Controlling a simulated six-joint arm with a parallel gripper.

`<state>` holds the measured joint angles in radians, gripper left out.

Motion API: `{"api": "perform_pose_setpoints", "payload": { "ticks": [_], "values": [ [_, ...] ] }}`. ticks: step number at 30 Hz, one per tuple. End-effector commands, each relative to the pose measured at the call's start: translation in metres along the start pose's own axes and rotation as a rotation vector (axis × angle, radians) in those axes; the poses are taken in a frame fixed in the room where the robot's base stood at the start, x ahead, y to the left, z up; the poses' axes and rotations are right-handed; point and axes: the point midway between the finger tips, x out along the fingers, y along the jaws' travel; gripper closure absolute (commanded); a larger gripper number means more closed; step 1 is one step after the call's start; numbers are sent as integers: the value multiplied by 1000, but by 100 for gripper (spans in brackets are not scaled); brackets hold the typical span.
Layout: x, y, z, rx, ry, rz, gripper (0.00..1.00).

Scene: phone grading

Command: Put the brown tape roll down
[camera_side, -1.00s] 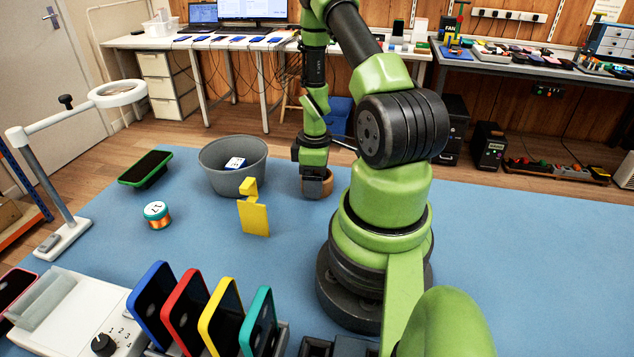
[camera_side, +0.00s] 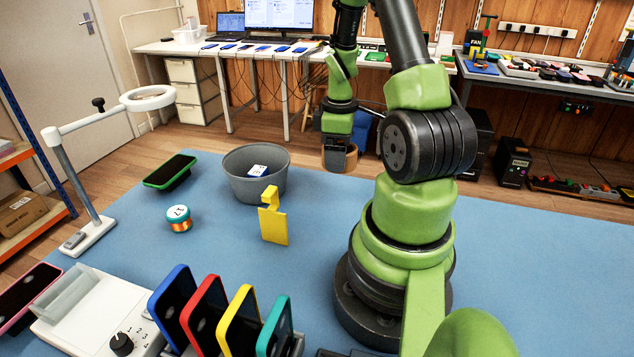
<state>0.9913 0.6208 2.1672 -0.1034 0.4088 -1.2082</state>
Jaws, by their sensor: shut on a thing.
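The brown tape roll (camera_side: 352,158) is held in my gripper (camera_side: 337,160), which is shut on it.
The grey bin (camera_side: 233,182) holds a white and blue item (camera_side: 258,170). Several coloured phones (camera_side: 205,310) stand in front.

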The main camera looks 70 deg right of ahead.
Motion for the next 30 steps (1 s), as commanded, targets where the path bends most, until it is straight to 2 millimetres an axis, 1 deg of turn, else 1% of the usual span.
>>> {"api": "perform_pose_setpoints", "payload": {
  "ticks": [1, 8, 17, 18, 23, 26, 29, 30],
  "values": [
    [-4, 0, 0, 1, 1, 2, 50],
    [-16, 1, 0, 0, 1, 3, 50],
    [-64, 0, -2, -5, 3, 6, 50],
    [-61, -4, -10, -49, 0, 1, 50],
    [-60, -19, -36, -196, 0, 0, 50],
    [-60, -33, -57, -314, 0, 0, 50],
    [-60, -54, -82, -463, 0, 0, 50],
    [-60, -64, -92, -533, 0, -1, 50]
  ]
}}
